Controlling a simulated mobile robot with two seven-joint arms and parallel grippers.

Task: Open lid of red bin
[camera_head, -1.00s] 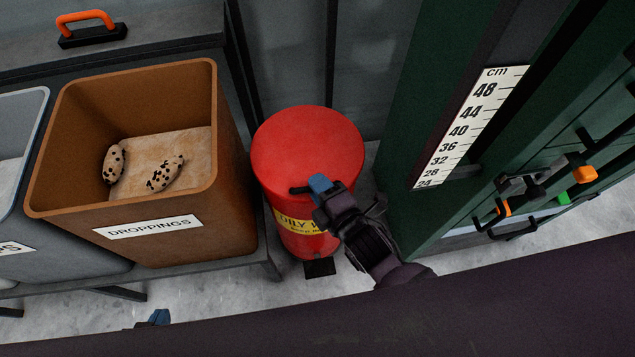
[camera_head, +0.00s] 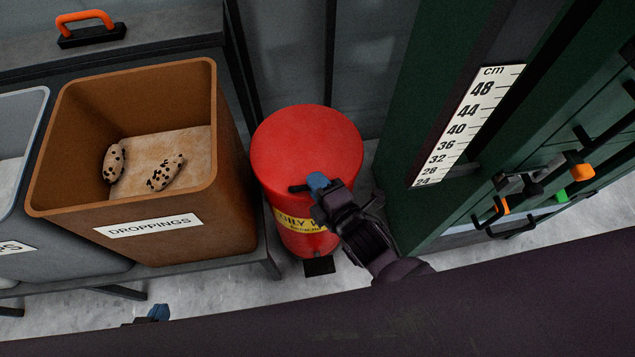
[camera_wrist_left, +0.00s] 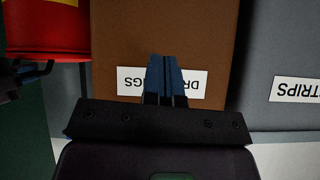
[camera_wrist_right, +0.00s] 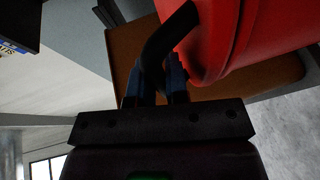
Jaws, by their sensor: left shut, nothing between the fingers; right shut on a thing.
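The red bin (camera_head: 303,241) stands on the floor between the brown bin and the green cabinet. Its round red lid (camera_head: 305,148) looks shut, or almost so. A dark handle (camera_head: 298,188) sticks out at the lid's front edge. My right gripper (camera_head: 317,182) is shut on this handle. In the right wrist view the curved black handle (camera_wrist_right: 172,36) passes between the blue fingers, beside the red lid rim. My left gripper (camera_head: 158,313) is low at the bottom left. In the left wrist view its fingers (camera_wrist_left: 165,75) are shut and empty, in front of the brown bin's label.
The brown DROPPINGS bin (camera_head: 219,150) holds two speckled lumps and stands on a bench left of the red bin. A grey bin (camera_head: 75,262) is further left. The green cabinet (camera_head: 405,150) with a cm scale (camera_head: 470,125) stands close on the right.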

